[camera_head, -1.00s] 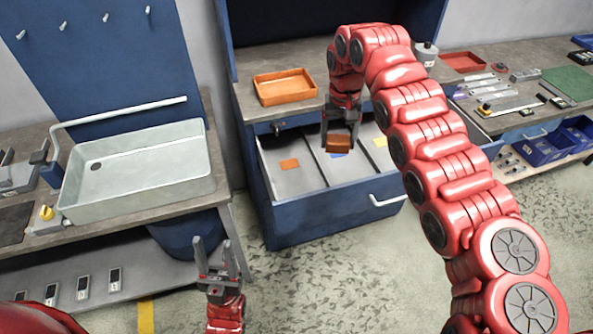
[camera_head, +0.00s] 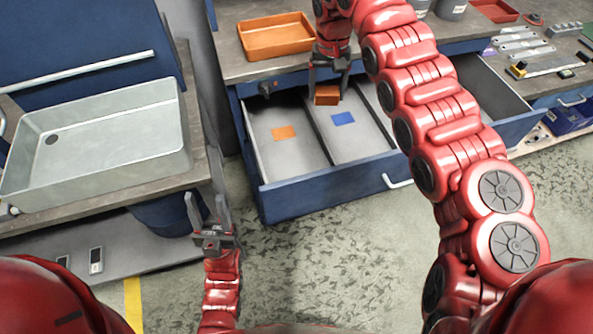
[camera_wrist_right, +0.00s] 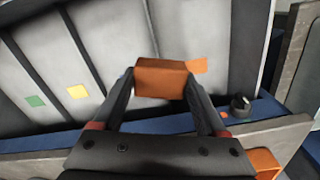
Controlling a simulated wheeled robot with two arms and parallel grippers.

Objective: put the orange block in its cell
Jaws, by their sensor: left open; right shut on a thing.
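The orange block (camera_head: 327,97) is held in my right gripper (camera_head: 329,86), which is shut on it above the back part of the open drawer (camera_head: 268,207). In the right wrist view the block (camera_wrist_right: 160,78) sits between the fingertips. The drawer has dividers and colour patches: an orange patch (camera_head: 284,133) in the leftmost cell and a blue patch (camera_head: 343,118) in the cell beside it. The orange patch (camera_wrist_right: 197,66) shows partly behind the block in the wrist view. My left gripper (camera_head: 208,210) is open and empty, beside the left bench, away from the drawer.
An orange tray (camera_head: 276,48) stands on the worktop above the drawer. A grey sink basin (camera_head: 95,145) is on the left bench. The wrist view also shows a yellow patch (camera_wrist_right: 77,91) and a green patch (camera_wrist_right: 35,101) in other cells. Floor before the drawer is clear.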

